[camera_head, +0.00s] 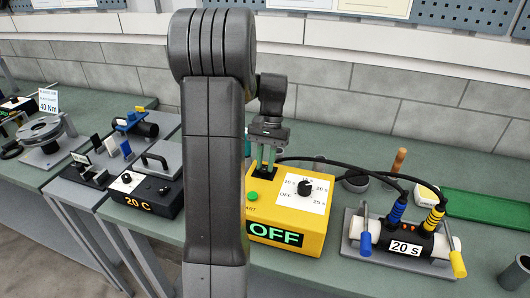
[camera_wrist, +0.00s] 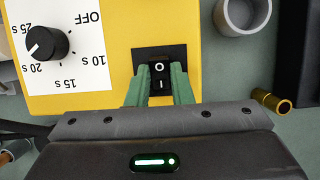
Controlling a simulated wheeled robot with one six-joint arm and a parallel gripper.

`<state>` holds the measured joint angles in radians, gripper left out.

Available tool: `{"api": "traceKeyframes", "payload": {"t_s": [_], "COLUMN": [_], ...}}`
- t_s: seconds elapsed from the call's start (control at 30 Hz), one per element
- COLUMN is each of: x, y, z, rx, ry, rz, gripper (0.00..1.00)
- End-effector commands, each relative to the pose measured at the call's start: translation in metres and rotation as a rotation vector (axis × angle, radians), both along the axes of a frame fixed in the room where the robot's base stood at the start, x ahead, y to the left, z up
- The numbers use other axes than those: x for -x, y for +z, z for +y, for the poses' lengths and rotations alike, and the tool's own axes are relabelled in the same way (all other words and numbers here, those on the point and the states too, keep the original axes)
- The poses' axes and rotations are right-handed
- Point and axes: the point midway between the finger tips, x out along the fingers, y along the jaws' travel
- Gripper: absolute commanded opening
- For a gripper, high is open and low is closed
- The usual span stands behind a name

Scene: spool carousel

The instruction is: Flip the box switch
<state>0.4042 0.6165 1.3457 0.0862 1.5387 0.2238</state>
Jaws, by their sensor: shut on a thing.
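The yellow box (camera_head: 310,235) stands on the bench, with a green display reading OFF, a green START button (camera_head: 253,197) and a black dial knob (camera_head: 304,187). Its black rocker switch (camera_wrist: 160,68), marked O and I, shows on the yellow top in the wrist view. In the head view my gripper hides the switch. My gripper (camera_wrist: 158,88) points down at the box, its two green fingers shut on the switch, one on each side. It also shows in the head view (camera_head: 266,165) at the box's back left.
Black cables run from behind the box to a clamped device (camera_head: 405,245) labelled 20 s at the right. A grey cup (camera_wrist: 243,14) and a brass fitting (camera_wrist: 271,101) lie close to the box. A black unit (camera_head: 140,192) showing 20 C stands left.

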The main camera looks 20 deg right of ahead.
Motion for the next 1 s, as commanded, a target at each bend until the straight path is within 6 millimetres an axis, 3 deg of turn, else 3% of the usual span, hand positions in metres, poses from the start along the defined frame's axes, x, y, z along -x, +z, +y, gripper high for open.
{"api": "traceKeyframes", "payload": {"t_s": [0.47,0.5,0.57,1.0], "x": [-0.0015,-0.0015,-0.0014,-0.0048], "y": [0.0005,0.0005,0.0005,0.0092], "z": [-0.0012,-0.0012,-0.0012,-0.0036], "rx": [-0.018,-0.018,-0.018,-0.017], "ry": [0.000,0.000,0.000,0.000], "rz": [0.022,0.022,0.022,0.021], "gripper": [0.00,0.28,0.40,0.42]}}
